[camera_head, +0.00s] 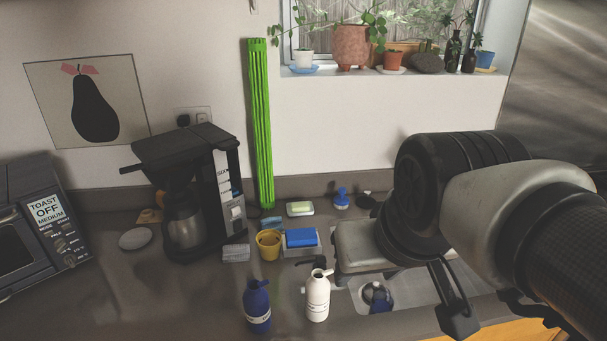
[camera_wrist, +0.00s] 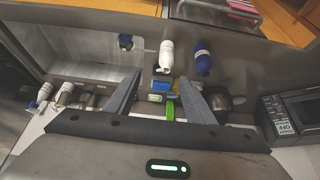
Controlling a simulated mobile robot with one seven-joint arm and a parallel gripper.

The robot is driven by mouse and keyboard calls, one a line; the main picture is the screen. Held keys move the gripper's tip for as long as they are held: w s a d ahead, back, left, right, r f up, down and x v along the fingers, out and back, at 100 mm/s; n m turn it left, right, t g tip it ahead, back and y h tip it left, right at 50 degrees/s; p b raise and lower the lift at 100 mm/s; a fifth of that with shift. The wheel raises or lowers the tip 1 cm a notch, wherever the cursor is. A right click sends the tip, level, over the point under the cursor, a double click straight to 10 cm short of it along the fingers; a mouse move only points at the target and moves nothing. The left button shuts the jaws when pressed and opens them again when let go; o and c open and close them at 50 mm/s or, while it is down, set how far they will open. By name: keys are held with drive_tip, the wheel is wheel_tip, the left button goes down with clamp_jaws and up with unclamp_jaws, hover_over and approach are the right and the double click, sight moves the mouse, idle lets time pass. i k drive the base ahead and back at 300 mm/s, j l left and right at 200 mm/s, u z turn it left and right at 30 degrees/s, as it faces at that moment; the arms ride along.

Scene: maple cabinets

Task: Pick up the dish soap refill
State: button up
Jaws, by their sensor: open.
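Two bottles stand upright on the counter in front of the sink's left side: a white bottle (camera_head: 317,298) with a spout-like top and a dark blue bottle (camera_head: 257,308) with a pale label. I cannot tell from the labels which is the dish soap refill. In the wrist view the white bottle (camera_wrist: 166,54) lies beyond the fingertips and the blue bottle (camera_wrist: 203,62) is to its right. My gripper (camera_wrist: 160,76) is open and empty.
A yellow cup (camera_head: 269,244), a blue sponge (camera_head: 301,237) and a soap dish (camera_head: 300,209) sit behind the bottles. A coffee maker (camera_head: 190,190) and toaster oven (camera_head: 40,225) stand left. The sink (camera_head: 415,290) holds a blue-and-metal item (camera_head: 378,298). The front left counter is clear.

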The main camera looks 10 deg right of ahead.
sight(255, 298)
drive_tip(key=k, duration=0.55)
drive_tip(key=k+u, duration=0.1)
drive_tip(key=u, duration=1.45)
drive_tip(key=k+l+u, duration=0.15)
drive_tip(key=l+u, duration=0.2)
drive_tip(key=k+l+u, duration=0.35)
drive_tip(key=l, duration=0.25)
drive_tip(key=k, duration=0.05)
